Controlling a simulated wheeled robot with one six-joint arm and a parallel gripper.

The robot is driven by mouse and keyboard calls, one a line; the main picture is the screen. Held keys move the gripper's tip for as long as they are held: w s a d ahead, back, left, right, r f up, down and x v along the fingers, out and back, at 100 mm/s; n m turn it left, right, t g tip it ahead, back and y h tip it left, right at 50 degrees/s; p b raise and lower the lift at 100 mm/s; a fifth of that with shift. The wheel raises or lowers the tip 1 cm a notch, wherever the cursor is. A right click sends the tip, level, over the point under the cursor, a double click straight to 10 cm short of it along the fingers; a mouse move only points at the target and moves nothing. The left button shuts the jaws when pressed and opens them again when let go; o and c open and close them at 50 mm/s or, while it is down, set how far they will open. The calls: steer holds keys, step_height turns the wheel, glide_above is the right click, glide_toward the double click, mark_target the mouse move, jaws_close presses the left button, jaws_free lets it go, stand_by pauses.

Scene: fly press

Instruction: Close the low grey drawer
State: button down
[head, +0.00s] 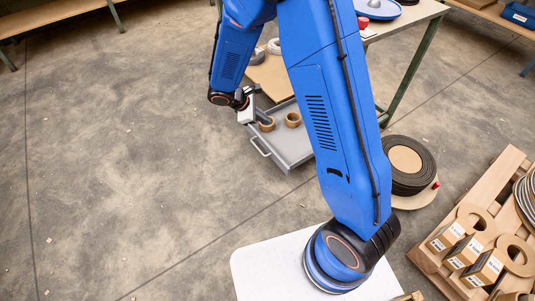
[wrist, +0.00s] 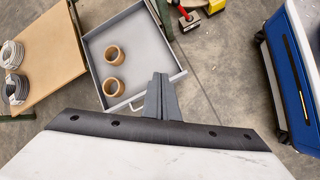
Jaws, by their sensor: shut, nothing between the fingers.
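The low grey drawer (head: 289,155) stands open, pulled out from under a bench, with its front and handle (head: 260,146) facing the lower left. In the wrist view the drawer (wrist: 150,60) shows a grey floor, with a handle (wrist: 128,103) on its front. Two brown rings, one (wrist: 114,54) and another (wrist: 113,87), lie inside it. My gripper (wrist: 160,78) is shut and empty. Its fingertips appear over the drawer's front edge, right of the handle; I cannot tell whether they touch it. In the head view my gripper (head: 265,119) is partly hidden near the drawer.
A tan board with grey coils (wrist: 13,54) lies beside the drawer in the wrist view. A dark coiled roll (head: 408,165) sits right of my arm. A wooden pallet (head: 435,262) with boxed rings stands lower right. The concrete floor left of the drawer is clear.

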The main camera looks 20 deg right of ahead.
steer(key=w+a+f+n+h, duration=0.15)
steer(key=a+f+n, duration=0.25)
steer(key=f, duration=0.8)
steer(key=n+t, duration=0.2)
steer(key=n, duration=0.1)
glide_toward(273, 154)
step_height(273, 154, down, 4)
steer(key=w+d, duration=0.1)
steer(key=d, duration=0.1)
steer(key=shift+w+d, duration=0.35)
steer(key=shift+d, duration=0.35)
steer(key=shift+d, duration=0.1)
steer(key=w+d, duration=0.2)
steer(key=d, duration=0.5)
steer(key=w+d, duration=0.3)
steer(key=d, duration=0.5)
steer(key=w+d, duration=0.2)
steer(key=d, duration=0.6)
steer(key=shift+w+d+r, duration=0.1)
steer(key=shift+w+d, duration=0.15)
steer(key=shift+w, duration=0.1)
steer(key=shift+d, duration=0.1)
